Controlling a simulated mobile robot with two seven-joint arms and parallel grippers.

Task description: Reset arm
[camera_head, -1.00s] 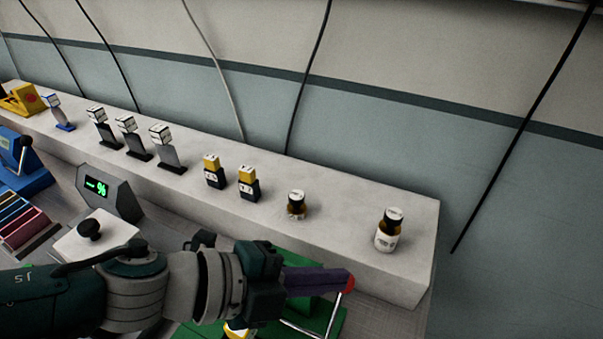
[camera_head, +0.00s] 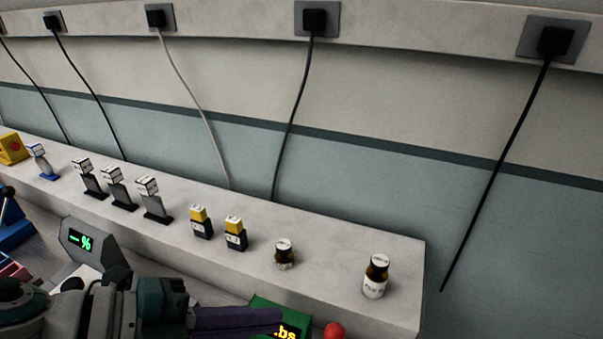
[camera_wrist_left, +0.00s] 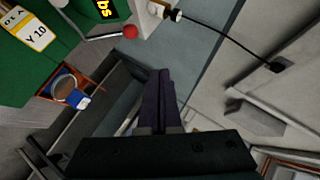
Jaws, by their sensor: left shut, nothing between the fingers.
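My left gripper (camera_head: 272,320) is at the bottom of the head view, its dark purple fingers shut with nothing between them. They point right, beside a green device (camera_head: 268,303) with a lit yellow display. A red ball knob (camera_head: 334,331) is just right of the fingertips. In the left wrist view the same shut fingers (camera_wrist_left: 160,88) stand near the middle, and the green device (camera_wrist_left: 55,40) is at upper left, apart from them. My right gripper is not in view.
A white ledge (camera_head: 325,250) carries small dark bottles (camera_head: 376,278), yellow-topped boxes (camera_head: 201,222) and several stands. A grey percent display (camera_head: 85,240) is left. An orange-rimmed tray (camera_wrist_left: 92,84) holds a blue-white container (camera_wrist_left: 68,91).

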